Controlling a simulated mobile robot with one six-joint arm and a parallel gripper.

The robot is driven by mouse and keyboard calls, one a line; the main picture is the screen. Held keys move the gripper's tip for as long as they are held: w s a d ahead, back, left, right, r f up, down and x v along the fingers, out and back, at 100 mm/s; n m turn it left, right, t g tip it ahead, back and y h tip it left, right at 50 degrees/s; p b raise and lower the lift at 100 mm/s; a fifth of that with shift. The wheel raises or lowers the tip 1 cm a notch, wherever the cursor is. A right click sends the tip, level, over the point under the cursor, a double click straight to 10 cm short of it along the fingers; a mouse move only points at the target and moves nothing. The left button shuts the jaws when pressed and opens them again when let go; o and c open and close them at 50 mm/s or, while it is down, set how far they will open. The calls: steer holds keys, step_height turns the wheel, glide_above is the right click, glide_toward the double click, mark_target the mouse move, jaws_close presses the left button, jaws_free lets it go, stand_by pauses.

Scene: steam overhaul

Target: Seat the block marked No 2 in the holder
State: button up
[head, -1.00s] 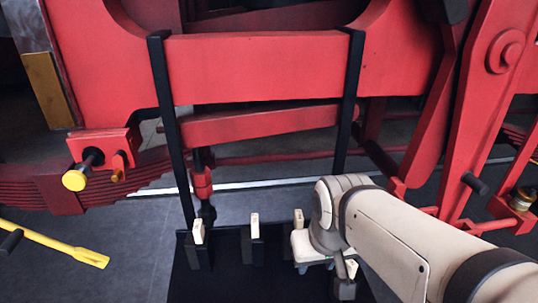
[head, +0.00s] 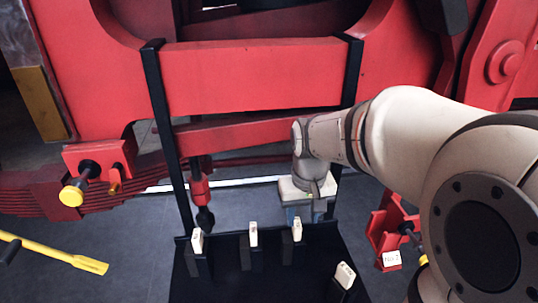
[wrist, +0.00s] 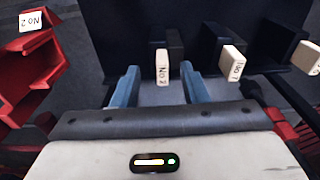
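The block marked No 2 (wrist: 162,67) has a pale labelled end on a dark body, and it stands between my fingertips in the wrist view with gaps at both sides. In the head view it appears to be the pale-tipped block (head: 297,230) nearest my gripper (head: 304,212). My gripper also shows in the wrist view (wrist: 158,84), with its two blue fingers open. A red bracket (head: 379,225) with a white tag reading No 2 stands to the right in the head view and looks like the holder. It is at upper left in the wrist view (wrist: 18,72).
Two other pale-tipped blocks (head: 253,234) (head: 197,241) stand left along the black tray (head: 270,285); another (head: 344,275) is at its front right. Red machine frame (head: 260,75) and black straps (head: 166,130) rise behind. A yellow bar (head: 60,254) lies left.

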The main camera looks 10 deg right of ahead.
mark_target(297, 222)
steer(key=w, duration=0.3)
steer(key=shift+f+g+p, duration=0.1)
steer(key=shift+g+p, duration=0.2)
steer(key=shift+g, duration=0.1)
steer(key=shift+w+f, duration=0.25)
steer(key=shift+w, duration=0.05)
step_height(297, 222, down, 8)
steer(key=b, duration=0.6)
steer(key=shift+r, duration=0.1)
jaws_close()
stand_by(0.6)
steer(key=shift+r, duration=0.15)
